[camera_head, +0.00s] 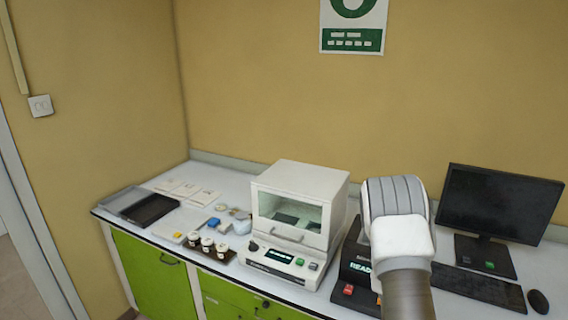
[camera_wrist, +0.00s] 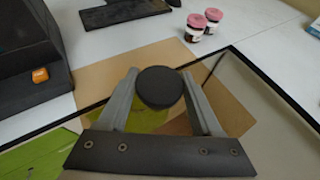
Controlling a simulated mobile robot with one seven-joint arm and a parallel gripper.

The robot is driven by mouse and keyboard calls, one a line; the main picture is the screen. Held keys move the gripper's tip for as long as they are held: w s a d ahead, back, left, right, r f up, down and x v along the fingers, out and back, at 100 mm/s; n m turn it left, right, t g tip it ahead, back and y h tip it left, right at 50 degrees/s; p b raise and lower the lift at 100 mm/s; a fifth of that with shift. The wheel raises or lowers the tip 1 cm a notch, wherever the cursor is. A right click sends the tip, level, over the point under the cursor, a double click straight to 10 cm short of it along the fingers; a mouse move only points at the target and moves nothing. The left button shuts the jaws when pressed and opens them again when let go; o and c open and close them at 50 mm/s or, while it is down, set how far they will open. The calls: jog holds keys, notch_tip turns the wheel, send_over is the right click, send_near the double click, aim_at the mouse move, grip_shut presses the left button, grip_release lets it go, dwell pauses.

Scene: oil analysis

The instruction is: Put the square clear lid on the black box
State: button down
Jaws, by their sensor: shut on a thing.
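The square clear lid (camera_wrist: 275,88) has a dark edge and a round black knob (camera_wrist: 160,88) in its middle. In the wrist view my gripper (camera_wrist: 158,95) has its two fingers on either side of the knob, shut on it. The lid seems held in the air near the counter's front edge, with a green cabinet front showing through or past it. The black box (camera_head: 351,268) has a lit display and a red button, and my arm partly covers it in the head view. A dark box with an orange button (camera_wrist: 27,72), likely the same one, is at upper left in the wrist view. My gripper and the lid are hidden in the head view.
A white instrument with a clear window (camera_head: 298,205) stands left of the black box. A monitor (camera_head: 500,205), keyboard (camera_head: 478,290) and mouse (camera_head: 538,301) are at right. Small dark jars (camera_head: 207,245) stand at left. The wrist view shows pink-capped jars (camera_wrist: 204,24).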

jog(key=shift+w+a, duration=0.1)
jog(key=shift+a, duration=0.25)
jog(key=w+a, duration=0.2)
jog(key=w+a+r+n+t, duration=0.1)
jog(key=w, duration=0.1)
jog(key=w+a+r+t+y+b, duration=0.1)
jog(key=w+a, duration=0.1)
jog(key=shift+w+a+r+n, duration=0.1)
jog(key=shift+w+a+n, duration=0.2)
jog(key=shift+a+n, duration=0.1)
jog(key=w+a+r+n+t+y, duration=0.1)
jog(key=w+a+r+n+y, duration=0.1)
jog(key=a+r, duration=0.3)
jog(key=w+a+r+n+t+y+b, duration=0.1)
jog(key=w+a+r+n+t+y, duration=0.1)
jog(key=a, duration=0.7)
jog(key=w+a+r+n+t+y+b, duration=0.1)
jog(key=w+a+r+n+y, duration=0.1)
jog(key=w+a+r, duration=0.4)
jog(key=shift+w+a+r+n+t+y, duration=0.25)
jog(key=shift+a+r+n+t+y, duration=0.15)
jog(key=shift+a+r+n, duration=0.35)
jog(key=shift+d, duration=0.3)
